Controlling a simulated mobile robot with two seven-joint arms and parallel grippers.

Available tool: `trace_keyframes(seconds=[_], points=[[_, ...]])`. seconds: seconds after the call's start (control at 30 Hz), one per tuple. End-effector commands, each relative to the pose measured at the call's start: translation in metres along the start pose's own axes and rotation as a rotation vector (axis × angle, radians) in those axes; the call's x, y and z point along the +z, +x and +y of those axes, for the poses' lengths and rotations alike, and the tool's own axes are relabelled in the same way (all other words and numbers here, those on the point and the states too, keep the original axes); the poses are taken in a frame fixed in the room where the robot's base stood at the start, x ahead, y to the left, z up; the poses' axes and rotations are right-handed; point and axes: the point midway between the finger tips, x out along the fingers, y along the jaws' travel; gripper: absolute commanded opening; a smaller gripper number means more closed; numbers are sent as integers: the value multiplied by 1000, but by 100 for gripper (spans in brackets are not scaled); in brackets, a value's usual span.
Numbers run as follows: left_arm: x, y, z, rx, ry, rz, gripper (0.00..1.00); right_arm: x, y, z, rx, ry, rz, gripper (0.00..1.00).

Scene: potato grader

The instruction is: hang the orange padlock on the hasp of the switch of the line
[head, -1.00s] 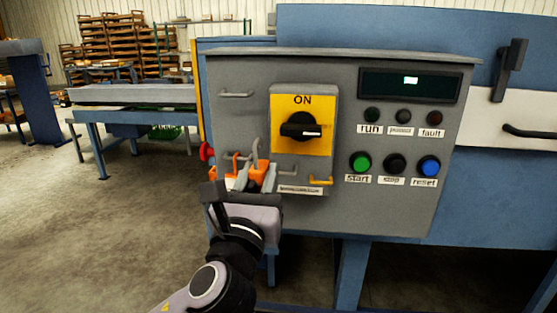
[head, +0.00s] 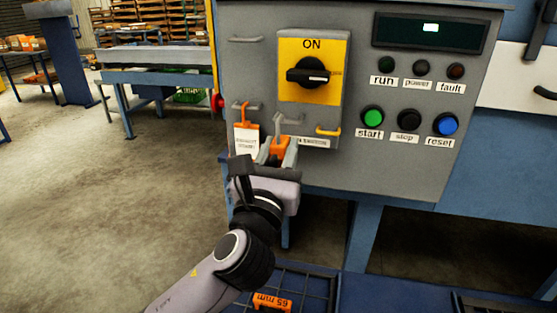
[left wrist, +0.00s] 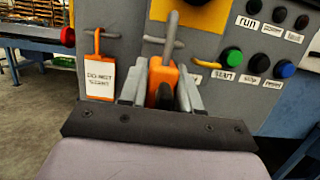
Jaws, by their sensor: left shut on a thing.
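The orange padlock (head: 279,148) is between the fingers of my left gripper (head: 277,154), in front of the grey panel. The left wrist view shows its orange body (left wrist: 162,78) between the shut fingers (left wrist: 161,88), with its upright shackle (left wrist: 170,38) across a grey peg (left wrist: 155,40). I cannot tell whether the shackle is around the peg or in front of it. The switch (head: 308,74) has a black knob on a yellow plate marked ON. The yellow hasp (head: 328,132) is below the plate, right of and above the padlock. My right gripper is not in view.
An orange tag holder with a white DO NOT START tag (head: 246,141) hangs on a peg left of the padlock. A red knob (head: 218,102) is at the panel's left edge. Start (head: 372,117), stop and reset buttons are right of the hasp. A blue crate (head: 300,277) is below.

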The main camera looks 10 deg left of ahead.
Motion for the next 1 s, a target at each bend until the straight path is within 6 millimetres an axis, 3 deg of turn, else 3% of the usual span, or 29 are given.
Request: trace_keyframes(seconds=[0.6,1.0], points=[[-14,46,0,0,-1,-1,5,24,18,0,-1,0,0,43],[-25,42,0,-1,-1,-1,5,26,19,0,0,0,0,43]])
